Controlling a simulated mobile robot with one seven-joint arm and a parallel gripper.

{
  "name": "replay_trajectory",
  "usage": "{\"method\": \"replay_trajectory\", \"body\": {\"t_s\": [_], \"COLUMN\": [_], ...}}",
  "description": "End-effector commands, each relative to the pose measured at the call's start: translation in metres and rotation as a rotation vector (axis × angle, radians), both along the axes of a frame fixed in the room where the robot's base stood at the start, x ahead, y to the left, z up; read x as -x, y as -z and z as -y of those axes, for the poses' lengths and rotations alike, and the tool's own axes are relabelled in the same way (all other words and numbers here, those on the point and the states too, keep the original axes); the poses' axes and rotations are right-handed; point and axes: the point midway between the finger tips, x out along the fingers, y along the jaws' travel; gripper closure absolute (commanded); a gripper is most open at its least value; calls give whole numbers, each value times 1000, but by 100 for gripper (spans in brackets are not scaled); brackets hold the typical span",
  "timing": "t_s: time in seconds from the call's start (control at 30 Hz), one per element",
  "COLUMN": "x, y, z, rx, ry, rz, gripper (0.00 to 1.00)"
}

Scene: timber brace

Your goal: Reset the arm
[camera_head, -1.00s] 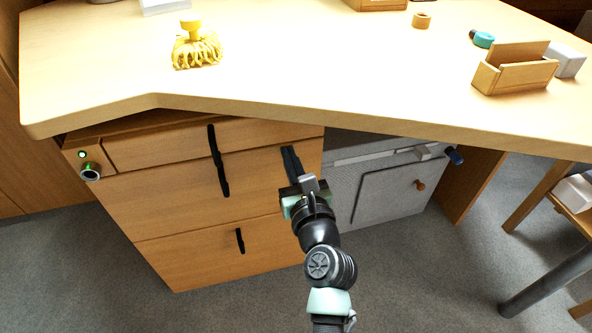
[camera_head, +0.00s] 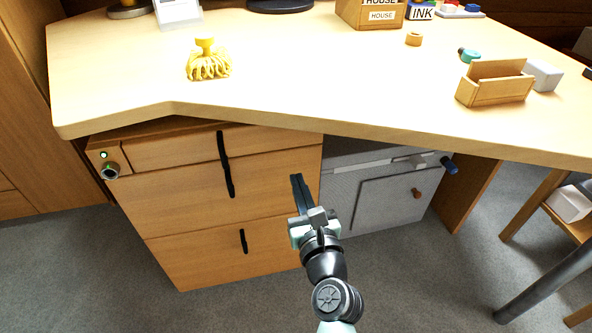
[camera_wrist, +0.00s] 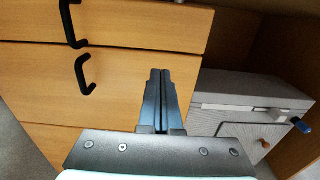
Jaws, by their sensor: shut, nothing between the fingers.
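My gripper (camera_head: 297,183) is in front of the right part of the wooden drawer unit (camera_head: 190,249), below the desk edge. Its dark fingers are together with nothing between them. In the wrist view my gripper (camera_wrist: 159,78) points at the drawer fronts, with two black handles (camera_wrist: 84,75) to its left. It looks apart from the handles. My arm comes up from the bottom of the head view.
The desk (camera_head: 300,90) overhangs the drawers. A grey cabinet (camera_head: 385,198) stands right of the drawers. Grey floor is open in front.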

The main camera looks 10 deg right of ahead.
Motion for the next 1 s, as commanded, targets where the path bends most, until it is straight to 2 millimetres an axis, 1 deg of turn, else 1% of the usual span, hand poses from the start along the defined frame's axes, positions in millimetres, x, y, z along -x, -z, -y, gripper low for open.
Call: {"method": "replay_trajectory", "body": {"t_s": [0.03, 0.2, 0.4, 0.6, 0.8, 0.87, 0.93, 0.97, 1.0], "x": [11, 42, 66, 74, 74, 71, 63, 59, 54], "y": [-2, 0, 0, 0, -2, -13, -36, -50, -73], "z": [0, 1, 1, 0, 0, -3, -10, -15, -22], "rx": [-1, -1, 0, -1, 6, 49, 158, 227, 337], "ry": [1, 1, 0, 0, -2, -8, -19, -24, -31], "rz": [-4, -3, -2, -1, 3, 16, 45, 64, 93], "gripper": [100, 100, 100, 100, 100, 100, 100, 100, 100]}}
